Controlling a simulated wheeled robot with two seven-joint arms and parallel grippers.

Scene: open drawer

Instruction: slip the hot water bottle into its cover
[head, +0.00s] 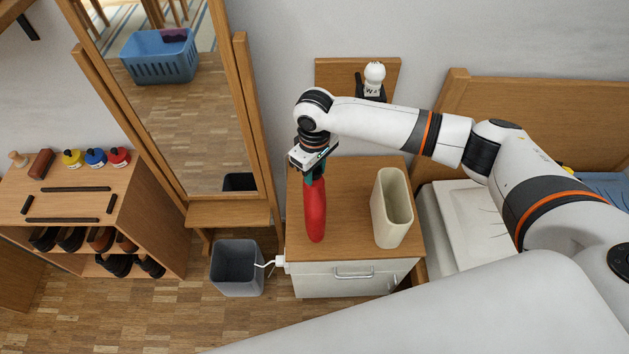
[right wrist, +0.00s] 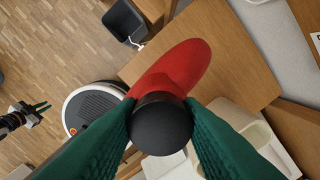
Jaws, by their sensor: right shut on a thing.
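The red hot water bottle (head: 315,212) hangs upright below my right gripper (head: 314,176), over the left part of the bedside cabinet. In the right wrist view the green fingers of my right gripper (right wrist: 160,125) are shut on its black stopper end (right wrist: 160,122). The red body (right wrist: 180,68) shows beyond it. I cannot tell whether its lower end touches the cabinet top. The cream cover (head: 391,208) stands upright to the right, its mouth open and apparently empty. It shows partly behind a finger in the right wrist view. My left gripper (right wrist: 38,110) is small at the left there, its fingers apart.
The wooden cabinet top (head: 350,185) has free room between bottle and cover. A white lamp (head: 375,75) stands on a shelf behind. A grey bin (head: 237,268) is at the cabinet's left, beside a tall mirror (head: 165,100). A bed lies right.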

